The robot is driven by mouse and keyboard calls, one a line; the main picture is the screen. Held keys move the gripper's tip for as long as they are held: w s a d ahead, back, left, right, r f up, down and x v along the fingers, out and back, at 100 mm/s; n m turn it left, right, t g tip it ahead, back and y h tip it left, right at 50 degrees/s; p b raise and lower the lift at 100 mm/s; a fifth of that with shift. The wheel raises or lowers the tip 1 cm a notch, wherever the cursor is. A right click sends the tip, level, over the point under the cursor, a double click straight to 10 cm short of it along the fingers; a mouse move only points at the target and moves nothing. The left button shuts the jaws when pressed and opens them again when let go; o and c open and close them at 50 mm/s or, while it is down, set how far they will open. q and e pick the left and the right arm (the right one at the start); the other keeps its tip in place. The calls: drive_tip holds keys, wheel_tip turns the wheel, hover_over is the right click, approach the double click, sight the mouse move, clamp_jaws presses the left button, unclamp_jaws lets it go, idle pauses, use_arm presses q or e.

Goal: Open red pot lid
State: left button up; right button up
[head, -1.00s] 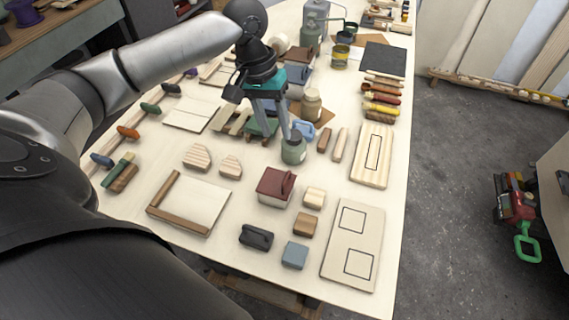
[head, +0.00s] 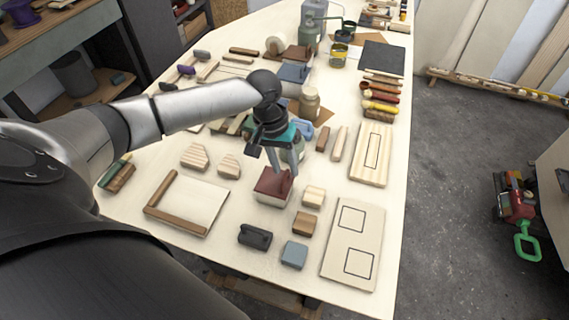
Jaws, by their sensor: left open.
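The red pot (head: 268,196) is a small box with a dark red lid (head: 266,183) and a pale lower body. It stands on the workbench near the middle of the head view. The lid sits on the body and has a raised red handle at its right side. My left gripper (head: 287,170) is open, its two grey fingers pointing down at the lid's handle. The fingertips overlap the handle's upper end in the picture; I cannot tell whether they touch it. My right gripper is not in view.
Small wooden blocks (head: 305,222), a blue-grey block (head: 294,254) and a black block (head: 255,237) lie close to the pot. A green-grey jar (head: 299,150) stands just behind the gripper, partly hidden. A board with outlined squares (head: 352,243) lies at the right.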

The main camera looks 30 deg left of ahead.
use_arm(q)
clamp_jaws()
idle(1.3)
